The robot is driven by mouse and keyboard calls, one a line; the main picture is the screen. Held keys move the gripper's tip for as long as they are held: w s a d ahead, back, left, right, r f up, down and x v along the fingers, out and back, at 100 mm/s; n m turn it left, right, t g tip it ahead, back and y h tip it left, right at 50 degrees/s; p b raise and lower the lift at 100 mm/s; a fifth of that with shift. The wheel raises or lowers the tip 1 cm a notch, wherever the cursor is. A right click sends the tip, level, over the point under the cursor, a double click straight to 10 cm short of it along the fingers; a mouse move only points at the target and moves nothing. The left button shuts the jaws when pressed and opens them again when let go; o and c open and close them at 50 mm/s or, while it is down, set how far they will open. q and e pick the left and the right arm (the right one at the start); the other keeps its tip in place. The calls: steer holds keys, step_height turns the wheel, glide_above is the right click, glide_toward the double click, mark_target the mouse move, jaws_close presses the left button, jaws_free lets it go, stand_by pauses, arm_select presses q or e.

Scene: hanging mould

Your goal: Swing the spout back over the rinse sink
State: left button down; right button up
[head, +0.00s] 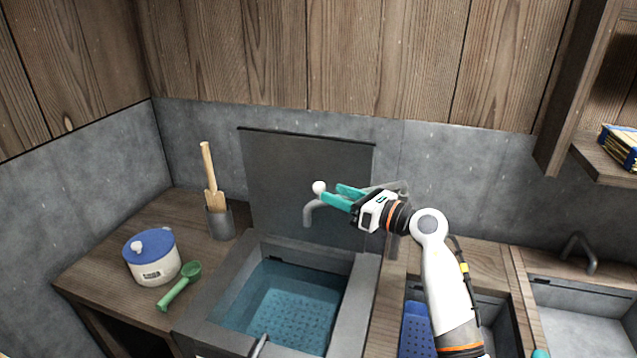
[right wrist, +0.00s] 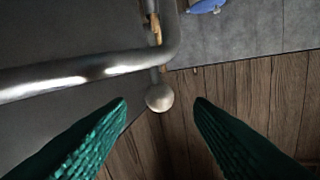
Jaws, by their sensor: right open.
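The spout (head: 309,213) is a grey bent pipe. Its arm runs from the right, behind my gripper, and its down-turned tip hangs near the back of the water-filled basin (head: 361,297). A pale round knob (head: 319,187) stands up by the bend. My right gripper (head: 336,194) is open, its teal fingers reaching left to the knob. In the right wrist view the knob (right wrist: 160,97) shows between the open fingertips, with the spout pipe (right wrist: 85,78) beside it. I cannot tell whether they touch. Two sinks lie to the right; which is the rinse sink is not marked. My left gripper is out of view.
A dark upright panel (head: 290,165) is behind the spout. A blue basket (head: 416,328) sits right of the basin. Another faucet (head: 578,250) is far right.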

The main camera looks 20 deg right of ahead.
mark_target(319, 188)
steer(key=x, duration=0.5)
steer(key=shift+w+a+f+p, duration=0.1)
steer(key=shift+w+a+p, duration=0.15)
steer(key=shift+p, duration=0.15)
steer(key=shift+d, duration=0.1)
jaws_close()
